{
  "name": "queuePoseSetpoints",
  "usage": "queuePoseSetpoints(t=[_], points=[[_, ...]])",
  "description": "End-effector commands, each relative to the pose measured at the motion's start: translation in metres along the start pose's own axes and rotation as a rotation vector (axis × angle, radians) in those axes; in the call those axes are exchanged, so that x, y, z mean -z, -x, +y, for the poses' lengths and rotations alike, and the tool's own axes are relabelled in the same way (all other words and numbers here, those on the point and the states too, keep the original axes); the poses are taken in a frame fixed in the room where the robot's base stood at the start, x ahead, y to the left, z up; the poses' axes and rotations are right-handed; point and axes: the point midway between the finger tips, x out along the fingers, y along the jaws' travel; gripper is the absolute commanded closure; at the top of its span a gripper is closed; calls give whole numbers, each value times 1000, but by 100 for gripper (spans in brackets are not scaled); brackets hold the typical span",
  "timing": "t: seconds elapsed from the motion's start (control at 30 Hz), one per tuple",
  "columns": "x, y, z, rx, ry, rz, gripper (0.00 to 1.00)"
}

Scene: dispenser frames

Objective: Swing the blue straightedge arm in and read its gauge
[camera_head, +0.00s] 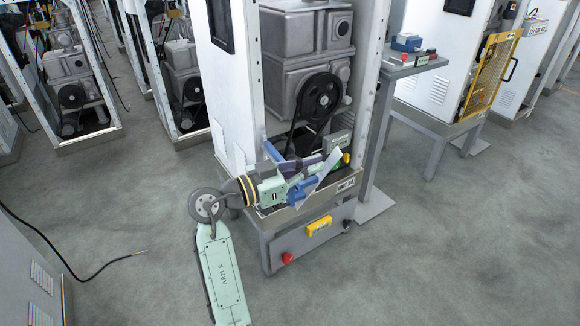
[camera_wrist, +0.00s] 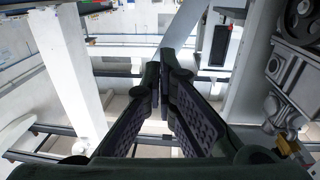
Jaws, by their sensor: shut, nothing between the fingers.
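My gripper (camera_wrist: 160,82) fills the middle of the wrist view. Its dark fingers are shut with their tips together, and nothing shows between them. In the head view my arm reaches into the lower front of the open machine frame, where its end is crowded among parts. A blue piece (camera_head: 301,190) shows there beside a pale slanted plate. It looks like part of the straightedge arm, but I cannot tell its full outline. Whether my gripper touches it is hidden. No gauge reading can be made out in either view.
The white machine frame (camera_head: 376,90) holds a grey motor housing and a black pulley (camera_head: 319,97), with a belt. Below is a base with a red button (camera_head: 287,257) and a yellow box (camera_head: 319,226). White posts (camera_wrist: 68,70) and rails surround my gripper. Open floor lies in front.

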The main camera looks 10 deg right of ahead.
Motion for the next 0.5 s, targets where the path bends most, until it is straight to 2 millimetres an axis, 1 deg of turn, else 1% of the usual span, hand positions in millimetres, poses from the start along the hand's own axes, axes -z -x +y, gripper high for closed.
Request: queuePoseSetpoints(t=[0.03,0.1,0.2,0.3,0.5], points=[[4,-8,1,-2,1,0,100],[3,-17,0,-1,1,0,100],[2,-25,0,-1,2,0,100],[1,-29,0,2,1,0,100],[0,-30,-1,2,0,0,100]])
